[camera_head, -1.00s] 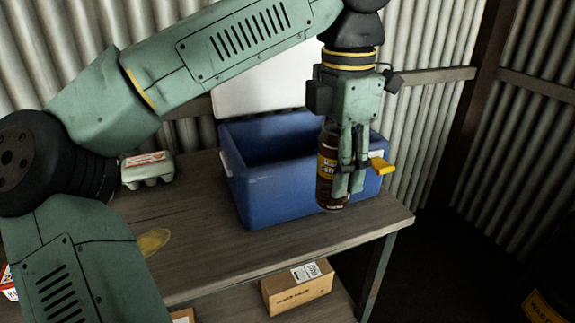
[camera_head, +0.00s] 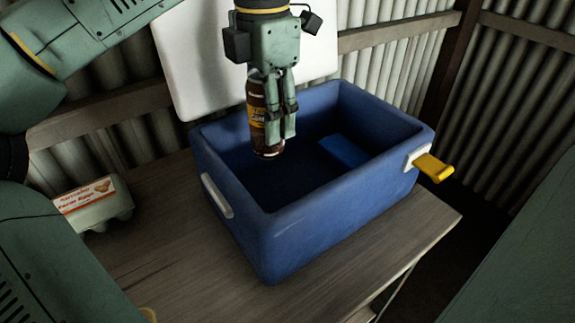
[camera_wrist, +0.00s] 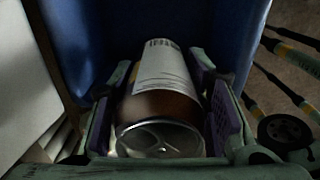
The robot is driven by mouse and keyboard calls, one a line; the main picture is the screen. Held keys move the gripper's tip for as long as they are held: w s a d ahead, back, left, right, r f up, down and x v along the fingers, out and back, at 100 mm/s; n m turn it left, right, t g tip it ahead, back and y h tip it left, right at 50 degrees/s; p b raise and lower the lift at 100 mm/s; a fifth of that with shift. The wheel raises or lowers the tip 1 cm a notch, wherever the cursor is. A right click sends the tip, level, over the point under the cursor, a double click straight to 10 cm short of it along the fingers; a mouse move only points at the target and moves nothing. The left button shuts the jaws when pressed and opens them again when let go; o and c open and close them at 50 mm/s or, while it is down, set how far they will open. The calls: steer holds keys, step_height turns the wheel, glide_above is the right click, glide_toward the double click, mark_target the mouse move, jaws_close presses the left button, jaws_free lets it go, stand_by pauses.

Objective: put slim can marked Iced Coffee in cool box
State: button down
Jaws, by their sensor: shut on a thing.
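A slim brown can with a yellow label (camera_head: 257,113) hangs upright in my gripper (camera_head: 280,125). My gripper is shut on it. In the wrist view the can (camera_wrist: 160,90) shows its silver top and a white label panel between the two finger pads. The label's words are too small to read surely. The blue cool box (camera_head: 335,222) stands open on the wooden bench, its white lid (camera_head: 185,60) raised at the back. In the head view the can's lower end appears over the box's opening. The wrist view shows blue box wall (camera_wrist: 95,50) beyond the can.
An egg carton (camera_head: 95,205) sits on the bench (camera_head: 170,255) left of the box. A yellow-handled latch (camera_head: 433,167) sticks out from the box's right end. A blue block (camera_head: 345,151) lies inside the box. Corrugated walls stand behind.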

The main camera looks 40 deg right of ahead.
steer(key=f, duration=0.1)
steer(key=w+f, duration=0.1)
steer(key=f, duration=0.1)
steer(key=shift+f+b, duration=0.15)
steer(key=shift+b, duration=0.2)
steer(key=shift+f, duration=0.3)
steer(key=shift+s+f, duration=0.1)
steer(key=shift+f, duration=5.05)
steer(key=c, duration=1.3)
jaws_free()
steer(key=shift+f, duration=0.1)
steer(key=shift+c, duration=0.2)
steer(key=o, duration=0.5)
steer(key=shift+c, duration=0.2)
step_height(320, 180, up, 12)
steer(key=shift+r, duration=0.25)
